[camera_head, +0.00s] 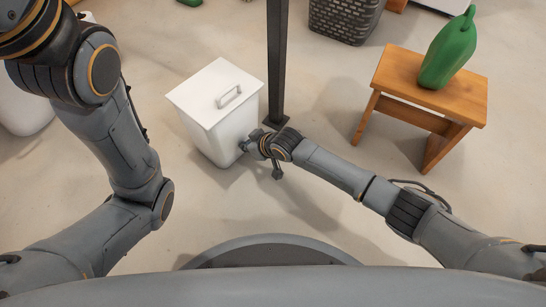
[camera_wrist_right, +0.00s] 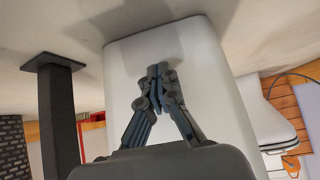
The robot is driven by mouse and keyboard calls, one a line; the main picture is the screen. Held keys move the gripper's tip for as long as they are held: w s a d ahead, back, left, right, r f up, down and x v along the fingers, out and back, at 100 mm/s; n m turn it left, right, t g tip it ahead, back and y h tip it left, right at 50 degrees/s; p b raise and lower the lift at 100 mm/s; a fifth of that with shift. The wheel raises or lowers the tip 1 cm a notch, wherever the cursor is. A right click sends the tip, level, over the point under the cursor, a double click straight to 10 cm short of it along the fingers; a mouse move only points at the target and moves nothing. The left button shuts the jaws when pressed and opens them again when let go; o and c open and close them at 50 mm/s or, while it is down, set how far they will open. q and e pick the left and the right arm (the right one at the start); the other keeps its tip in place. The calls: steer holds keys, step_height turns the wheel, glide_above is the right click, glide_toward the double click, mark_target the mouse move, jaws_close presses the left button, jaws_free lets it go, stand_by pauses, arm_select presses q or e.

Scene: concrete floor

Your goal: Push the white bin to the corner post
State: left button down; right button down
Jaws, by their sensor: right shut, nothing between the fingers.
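The white bin (camera_head: 215,122), with a lid and a handle on top, stands upright on the floor left of the dark corner post (camera_head: 277,60). A small gap shows between the bin and the post's foot. My right gripper (camera_head: 246,146) is at the bin's lower front right wall. In the right wrist view, its shut fingers (camera_wrist_right: 157,70) lie over the bin's white wall (camera_wrist_right: 121,78) with nothing between them; whether they touch it is hard to tell. The post (camera_wrist_right: 60,120) stands to the left there. My left arm rises out of the head view, its gripper unseen.
A wooden stool (camera_head: 405,75) with a green pepper-like object (camera_head: 448,52) stands at right. A dark basket (camera_head: 342,22) is behind the post. Another white container (camera_head: 22,112) is at far left, partly hidden by my left arm. Floor in front of the bin is clear.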

steer(key=shift+w+a+b, duration=0.65)
steer(key=shift+w+a, duration=0.2)
steer(key=shift+a, duration=0.1)
steer(key=shift+s+d+r+p, duration=0.2)
steer(key=shift+s+d+p, duration=0.05)
steer(key=shift+p, duration=0.3)
steer(key=shift+s+d+p, duration=0.7)
steer(key=shift+d+p, duration=0.05)
steer(key=shift+p, duration=0.3)
steer(key=shift+s+d+f+p, duration=0.1)
steer(key=shift+s+d+p, duration=0.65)
steer(key=shift+d+p, duration=0.1)
steer(key=shift+f, duration=0.1)
